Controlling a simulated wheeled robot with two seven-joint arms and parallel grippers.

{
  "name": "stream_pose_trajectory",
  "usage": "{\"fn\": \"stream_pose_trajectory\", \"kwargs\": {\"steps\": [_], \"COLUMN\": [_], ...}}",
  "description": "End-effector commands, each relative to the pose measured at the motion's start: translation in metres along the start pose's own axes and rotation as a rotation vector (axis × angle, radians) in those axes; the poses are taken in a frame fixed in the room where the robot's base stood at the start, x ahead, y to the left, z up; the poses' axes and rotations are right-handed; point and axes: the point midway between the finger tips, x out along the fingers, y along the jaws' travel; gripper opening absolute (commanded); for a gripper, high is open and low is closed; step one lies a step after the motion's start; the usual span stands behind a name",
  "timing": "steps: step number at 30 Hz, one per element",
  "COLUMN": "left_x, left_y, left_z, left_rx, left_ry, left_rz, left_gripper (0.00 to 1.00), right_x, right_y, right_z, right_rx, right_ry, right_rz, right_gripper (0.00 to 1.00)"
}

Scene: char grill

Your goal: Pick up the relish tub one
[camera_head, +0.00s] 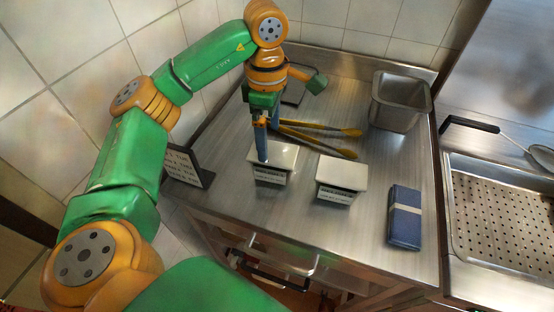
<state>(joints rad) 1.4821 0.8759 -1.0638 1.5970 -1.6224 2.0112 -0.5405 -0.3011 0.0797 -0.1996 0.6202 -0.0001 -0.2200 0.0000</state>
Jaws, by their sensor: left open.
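Two small tubs with pale lids and dark labelled fronts stand on the steel counter. One tub (280,158) is at the middle left, the other tub (342,174) is to its right. The label print is too small to read, so I cannot tell which is the relish. My left gripper (267,152) is open and points down, its blue fingers at the left tub's lid. One finger overlaps the lid in the picture; I cannot tell whether it touches. My right gripper is out of view.
Yellow-tipped tongs (325,131) lie behind the tubs. A deep steel pan (400,98) stands at the back right. A folded blue cloth (404,216) lies right, and a dark sign (186,167) stands left. A perforated tray (503,222) is further right.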

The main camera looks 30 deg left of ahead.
Motion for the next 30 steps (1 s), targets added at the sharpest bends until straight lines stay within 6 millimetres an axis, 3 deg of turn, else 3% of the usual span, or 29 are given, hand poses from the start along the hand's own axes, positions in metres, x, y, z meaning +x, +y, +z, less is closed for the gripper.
{"fn": "stream_pose_trajectory", "kwargs": {"steps": [4, 9, 17, 27, 30], "left_x": [0.026, 0.052, 0.058, 0.058, 0.057], "left_y": [-0.003, -0.004, -0.004, -0.004, -0.003], "left_z": [0.004, 0.006, 0.007, 0.007, 0.007], "left_rx": [0.002, -0.002, 0.0, 0.0, 0.0], "left_ry": [0.0, 0.002, 0.0, -0.001, -0.001], "left_rz": [-0.006, -0.003, 0.0, 0.0, 0.001], "left_gripper": [1.0, 1.0, 0.97, 0.06, 0.04], "right_x": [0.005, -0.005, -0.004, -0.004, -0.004], "right_y": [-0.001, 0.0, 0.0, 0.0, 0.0], "right_z": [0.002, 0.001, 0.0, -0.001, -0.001], "right_rx": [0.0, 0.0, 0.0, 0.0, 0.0], "right_ry": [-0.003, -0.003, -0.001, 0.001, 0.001], "right_rz": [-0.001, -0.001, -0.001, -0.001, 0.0], "right_gripper": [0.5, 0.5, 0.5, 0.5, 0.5]}}
